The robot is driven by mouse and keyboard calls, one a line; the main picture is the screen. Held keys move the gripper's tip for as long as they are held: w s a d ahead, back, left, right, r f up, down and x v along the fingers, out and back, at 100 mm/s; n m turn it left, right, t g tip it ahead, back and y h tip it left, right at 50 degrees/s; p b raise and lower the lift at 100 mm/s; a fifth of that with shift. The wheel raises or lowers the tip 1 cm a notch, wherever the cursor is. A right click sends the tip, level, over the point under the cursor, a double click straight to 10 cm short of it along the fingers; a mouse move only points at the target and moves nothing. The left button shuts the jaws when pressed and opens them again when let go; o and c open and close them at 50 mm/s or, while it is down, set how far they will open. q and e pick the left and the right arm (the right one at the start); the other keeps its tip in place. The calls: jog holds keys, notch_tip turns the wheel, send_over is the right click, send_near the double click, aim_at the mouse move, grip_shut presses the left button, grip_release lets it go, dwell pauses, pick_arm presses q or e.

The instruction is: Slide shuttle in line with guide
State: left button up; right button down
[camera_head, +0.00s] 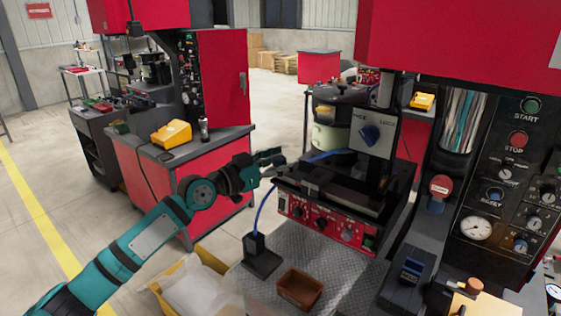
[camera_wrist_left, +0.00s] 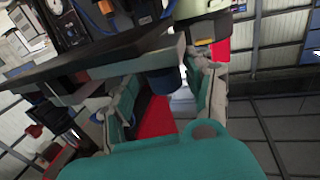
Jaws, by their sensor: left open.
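My left gripper (camera_head: 276,158) is at the left edge of the bowl feeder station, with its fingers pointing right toward it. In the left wrist view its two fingers (camera_wrist_left: 165,98) are spread apart. A dark blue round piece (camera_wrist_left: 166,80) shows between them, under the edge of a dark slab (camera_wrist_left: 110,62). I cannot tell whether a finger touches it. The feeder station has a dark top plate (camera_head: 340,203) above a red control front (camera_head: 322,220). I cannot clearly pick out the shuttle or the guide. My right gripper is not in view.
A cylindrical bowl unit (camera_head: 329,137) stands at the back of the station. Below are a blue-cabled black stand (camera_head: 262,258), a brown tray (camera_head: 299,289) and a yellow bin (camera_head: 170,293). A control panel (camera_head: 510,190) stands at right. A red cabinet (camera_head: 150,180) is behind my arm.

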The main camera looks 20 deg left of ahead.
pick_arm(q)
jog(key=shift+d, duration=0.1)
jog(key=v, duration=1.2)
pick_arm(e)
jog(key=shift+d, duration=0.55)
